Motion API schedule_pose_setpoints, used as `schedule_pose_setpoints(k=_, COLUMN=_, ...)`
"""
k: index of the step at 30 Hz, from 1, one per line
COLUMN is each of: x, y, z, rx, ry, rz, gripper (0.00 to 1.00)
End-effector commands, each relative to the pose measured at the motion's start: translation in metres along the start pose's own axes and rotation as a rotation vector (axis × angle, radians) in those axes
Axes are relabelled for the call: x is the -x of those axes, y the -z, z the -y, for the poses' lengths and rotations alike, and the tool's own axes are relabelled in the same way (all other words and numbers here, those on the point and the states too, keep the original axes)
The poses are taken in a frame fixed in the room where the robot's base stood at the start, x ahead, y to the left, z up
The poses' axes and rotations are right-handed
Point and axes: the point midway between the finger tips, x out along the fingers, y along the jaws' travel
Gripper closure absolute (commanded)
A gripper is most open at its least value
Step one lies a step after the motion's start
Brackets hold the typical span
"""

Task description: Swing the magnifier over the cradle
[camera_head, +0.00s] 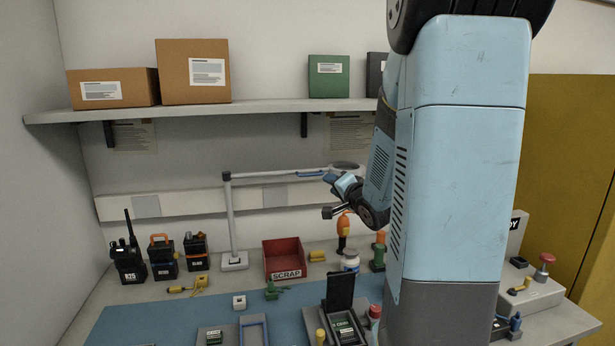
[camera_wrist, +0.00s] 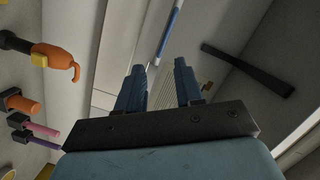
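The magnifier is a pale post on a base with a jointed arm (camera_head: 275,173) reaching right to a round grey head (camera_head: 345,166), at the back of the bench. A blue grip (camera_head: 310,174) is on its arm; a blue-and-white rod (camera_wrist: 170,35) shows beyond my fingers in the wrist view. My gripper (camera_wrist: 159,64) is open, its two blue fingers apart with nothing seen held. In the head view, my gripper (camera_head: 330,180) is just right of the blue grip; contact cannot be told. A dark holder with an upright panel (camera_head: 340,290), possibly the cradle, stands on the blue mat.
A red SCRAP bin (camera_head: 285,272) is right of the post's base. Several radios, one the black radio (camera_head: 127,258), stand at left. A shelf (camera_head: 270,106) with boxes runs above. An orange-handled tool (camera_wrist: 52,54) shows at left in the wrist view.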

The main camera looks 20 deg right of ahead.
Motion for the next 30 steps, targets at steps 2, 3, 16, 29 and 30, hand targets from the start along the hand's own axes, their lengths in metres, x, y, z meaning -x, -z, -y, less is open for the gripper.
schedule_pose_setpoints(k=2, x=-0.003, y=0.000, z=-0.014, rx=-0.104, ry=0.069, rz=0.015, gripper=0.64)
schedule_pose_setpoints(k=3, x=-0.004, y=0.000, z=-0.018, rx=-0.157, ry=0.106, rz=0.026, gripper=0.64)
schedule_pose_setpoints(k=16, x=0.006, y=-0.001, z=-0.035, rx=-0.471, ry=0.321, rz=0.117, gripper=0.64)
schedule_pose_setpoints(k=29, x=-0.050, y=-0.003, z=-0.015, rx=-0.472, ry=0.324, rz=0.119, gripper=0.64)
schedule_pose_setpoints(k=30, x=-0.057, y=-0.003, z=-0.012, rx=-0.471, ry=0.324, rz=0.119, gripper=0.64)
